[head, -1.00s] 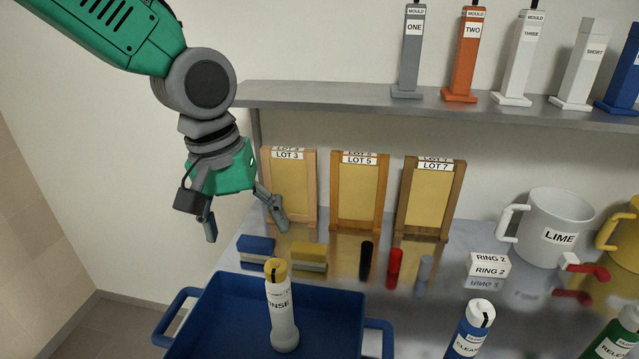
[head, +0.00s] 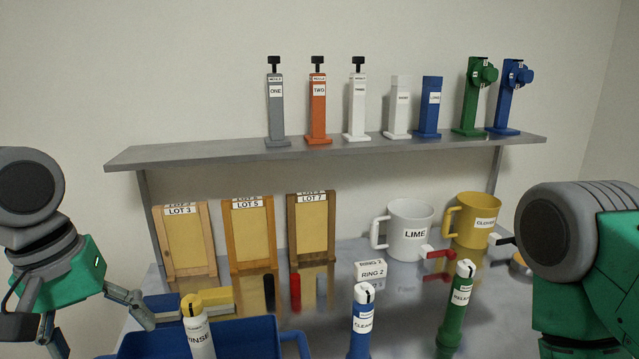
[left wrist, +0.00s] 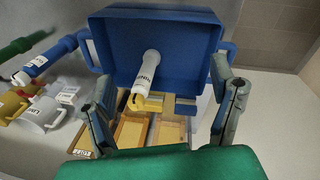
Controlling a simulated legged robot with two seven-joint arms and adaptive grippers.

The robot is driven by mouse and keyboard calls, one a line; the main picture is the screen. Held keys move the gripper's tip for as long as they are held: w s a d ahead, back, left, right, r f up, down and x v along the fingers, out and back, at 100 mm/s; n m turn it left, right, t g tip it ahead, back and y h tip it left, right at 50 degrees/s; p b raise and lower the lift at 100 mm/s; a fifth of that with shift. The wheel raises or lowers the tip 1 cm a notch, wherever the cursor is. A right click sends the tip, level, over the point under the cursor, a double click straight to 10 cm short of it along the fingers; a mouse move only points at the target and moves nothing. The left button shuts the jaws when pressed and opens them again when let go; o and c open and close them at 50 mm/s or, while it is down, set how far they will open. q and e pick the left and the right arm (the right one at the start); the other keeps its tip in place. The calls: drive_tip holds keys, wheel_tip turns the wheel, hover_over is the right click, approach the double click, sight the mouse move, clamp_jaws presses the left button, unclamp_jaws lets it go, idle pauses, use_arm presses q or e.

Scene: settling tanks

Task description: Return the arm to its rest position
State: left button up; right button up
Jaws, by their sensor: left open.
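My left arm comes in at the left edge of the head view, with its grey joint and green gripper body low in the picture. My left gripper (head: 102,330) is open with nothing between its fingers, beside the blue tray (head: 255,343). In the left wrist view the open fingers (left wrist: 162,82) spread apart, with the blue tray (left wrist: 110,42) and the white RINSE bottle (left wrist: 145,80) beyond them. My right arm's grey joint and green link fill the right edge of the head view; its gripper does not show.
The RINSE bottle (head: 199,335) stands in the tray. LOT frames (head: 250,235) stand behind. The LIME mug (head: 408,232), yellow mug (head: 472,222), RING 2 box (head: 370,272), blue bottle (head: 361,325) and green bottle (head: 455,310) stand to the right. A shelf (head: 200,153) holds several moulds.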

use_arm(q)
drive_tip(key=s+d+f+m+b, duration=0.1)
drive_tip(key=s+f+b, duration=0.25)
drive_tip(key=f, duration=1.05)
drive_tip(key=s+d+f+m+b, duration=0.15)
drive_tip(key=f+b, duration=0.35)
drive_tip(key=f, duration=0.9)
drive_tip(key=s+a+f+m+b, duration=0.1)
drive_tip(key=s+a+f+b, duration=0.1)
drive_tip(key=s+f, duration=0.4)
drive_tip(key=s+a+f+m+y+b, duration=0.1)
drive_tip(key=s+f+b, duration=0.4)
drive_tip(key=f, duration=1.1)
drive_tip(key=shift+s+a+f+m+g+b, duration=0.2)
drive_tip(key=shift+s+a+m+g+b, duration=0.1)
drive_tip(key=shift+s+a+m, duration=0.65)
use_arm(e)
wheel_tip(320, 180, down, 16)
drive_tip(key=shift+s+a+r, duration=0.15)
drive_tip(key=shift+s+a, duration=0.15)
drive_tip(key=shift+s, duration=0.05)
use_arm(q)
drive_tip(key=shift+s+d, duration=0.15)
drive_tip(key=shift+d, duration=0.15)
use_arm(e)
drive_tip(key=shift+d, duration=0.1)
